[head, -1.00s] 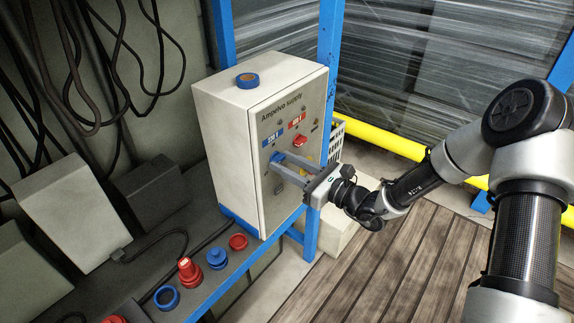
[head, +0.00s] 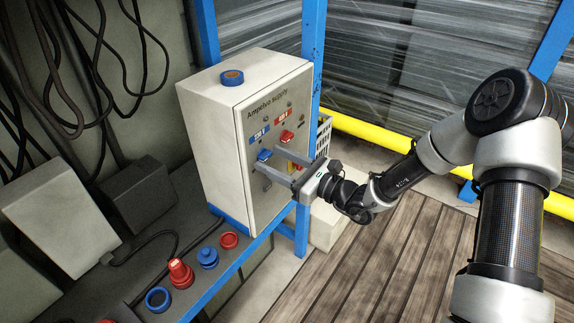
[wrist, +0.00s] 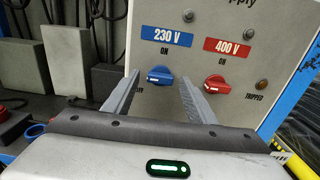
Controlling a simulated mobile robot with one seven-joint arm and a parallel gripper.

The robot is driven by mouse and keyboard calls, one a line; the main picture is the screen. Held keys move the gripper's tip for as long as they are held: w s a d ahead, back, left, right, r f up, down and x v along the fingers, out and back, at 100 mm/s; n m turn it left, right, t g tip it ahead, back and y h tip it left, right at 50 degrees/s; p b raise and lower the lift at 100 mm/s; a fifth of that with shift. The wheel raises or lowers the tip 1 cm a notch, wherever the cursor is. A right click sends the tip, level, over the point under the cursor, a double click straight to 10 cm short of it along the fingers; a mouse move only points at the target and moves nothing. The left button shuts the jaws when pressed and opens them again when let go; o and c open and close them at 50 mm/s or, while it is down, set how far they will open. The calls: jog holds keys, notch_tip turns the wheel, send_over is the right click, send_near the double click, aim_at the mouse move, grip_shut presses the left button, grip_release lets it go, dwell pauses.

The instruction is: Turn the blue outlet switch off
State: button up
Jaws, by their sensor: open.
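The blue outlet switch (head: 264,155) is a rotary knob under the blue 230 V label on the front of the cream supply cabinet (head: 205,130). In the wrist view the blue switch (wrist: 160,74) lies roughly sideways, its white mark toward the left and the word ON above it. My gripper (head: 267,160) is open and faces the panel. In the wrist view its fingers (wrist: 159,79) stand either side of the blue switch, with a gap at each side. Nothing is held. Lettering at the switch's lower left is partly hidden by a finger.
A red switch (wrist: 217,85) under the 400 V label sits close right of my right finger. Small lamps (wrist: 188,16) are on the panel. Loose red and blue connectors (head: 208,257) lie on the shelf. A blue post (head: 311,110) stands close right.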

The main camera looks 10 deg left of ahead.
jog(key=p+v, duration=0.1)
jog(key=v, duration=1.6)
jog(key=shift+d, duration=0.2)
jog(key=shift+s, duration=0.15)
